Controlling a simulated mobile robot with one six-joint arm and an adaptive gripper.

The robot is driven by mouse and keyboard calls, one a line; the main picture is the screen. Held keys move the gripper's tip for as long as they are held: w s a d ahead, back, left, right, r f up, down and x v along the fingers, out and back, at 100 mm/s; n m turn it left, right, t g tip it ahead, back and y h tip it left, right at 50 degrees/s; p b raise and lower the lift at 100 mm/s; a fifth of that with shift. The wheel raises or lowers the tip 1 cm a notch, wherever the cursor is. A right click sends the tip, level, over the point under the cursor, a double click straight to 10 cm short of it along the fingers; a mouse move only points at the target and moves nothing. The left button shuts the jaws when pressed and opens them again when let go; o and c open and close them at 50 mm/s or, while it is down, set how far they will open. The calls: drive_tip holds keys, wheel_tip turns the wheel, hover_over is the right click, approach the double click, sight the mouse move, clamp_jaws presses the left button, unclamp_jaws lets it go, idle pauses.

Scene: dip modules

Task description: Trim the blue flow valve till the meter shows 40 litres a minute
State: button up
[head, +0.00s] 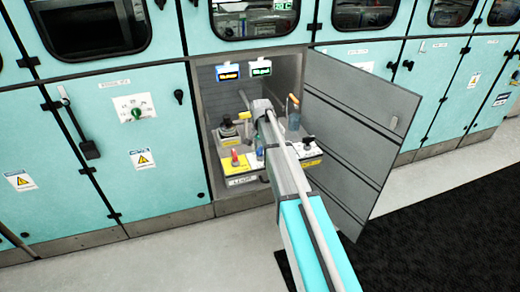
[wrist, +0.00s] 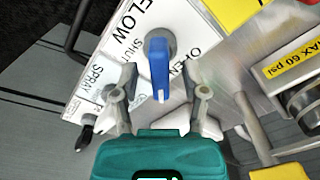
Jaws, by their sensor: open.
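The blue flow valve handle (wrist: 159,62) stands on a white plate marked FLOW, SHUT and OPEN in the wrist view. It points down the picture, toward my gripper. My gripper (wrist: 160,84) is open, with one finger on each side of the handle and a visible gap to both. The blue valve also shows small in the head view (head: 259,146).
A black SPRAY lever (wrist: 85,136) is left of the FLOW plate. A yellow MAX 60 psi label (wrist: 292,58) and metal fittings are at right. In the head view, a red knob (head: 235,158) stands left of the valve. The open grey door (head: 362,130) bounds the right side.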

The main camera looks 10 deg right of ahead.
drive_tip(key=shift+c, duration=0.2)
clamp_jaws()
drive_tip(key=shift+n, duration=2.7)
drive_tip(key=shift+o, duration=0.2)
unclamp_jaws()
drive_tip(key=shift+m, duration=0.3)
